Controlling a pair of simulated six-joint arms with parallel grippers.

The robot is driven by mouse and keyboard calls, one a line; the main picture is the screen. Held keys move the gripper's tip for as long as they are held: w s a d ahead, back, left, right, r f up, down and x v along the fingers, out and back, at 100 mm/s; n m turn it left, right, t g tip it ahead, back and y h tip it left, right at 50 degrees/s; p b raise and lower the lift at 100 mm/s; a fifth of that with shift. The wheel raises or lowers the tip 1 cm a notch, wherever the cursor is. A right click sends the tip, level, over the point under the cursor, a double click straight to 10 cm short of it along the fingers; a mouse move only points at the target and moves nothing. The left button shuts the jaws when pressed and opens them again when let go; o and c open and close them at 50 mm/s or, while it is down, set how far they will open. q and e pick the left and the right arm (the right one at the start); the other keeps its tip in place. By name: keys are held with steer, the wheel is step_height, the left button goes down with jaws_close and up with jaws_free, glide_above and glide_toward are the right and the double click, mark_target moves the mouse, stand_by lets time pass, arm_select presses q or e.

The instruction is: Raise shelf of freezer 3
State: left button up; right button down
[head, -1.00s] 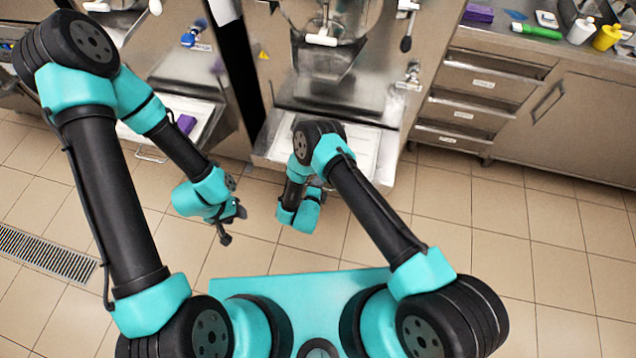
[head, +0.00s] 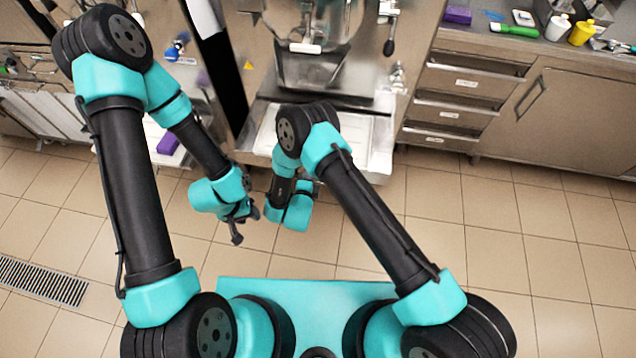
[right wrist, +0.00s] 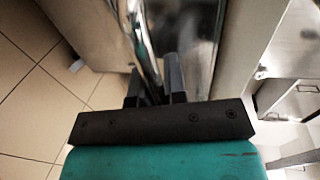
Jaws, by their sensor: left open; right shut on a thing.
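A steel batch freezer (head: 325,75) stands ahead in the head view, with a pale shelf (head: 264,128) low on its front. No number is readable on it. In the right wrist view, my right gripper (right wrist: 155,86) is shut on a shiny metal edge (right wrist: 147,48), which looks like the edge of this shelf. In the head view my own right arm hides the grip and part of the shelf. My left gripper (head: 243,222) is open and empty, apart from the shelf, over the floor left of my right wrist.
Another machine (head: 170,85) stands at the left, with a purple block (head: 168,142) on its shelf. A steel counter (head: 510,75) with drawers, a yellow bottle (head: 582,33) and a green item (head: 513,30) is at the right. The tiled floor (head: 440,225) at right is clear.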

steer(key=shift+r, duration=1)
steer(key=c, duration=1.2)
jaws_free()
steer(key=shift+o, duration=0.2)
steer(key=shift+f, duration=0.1)
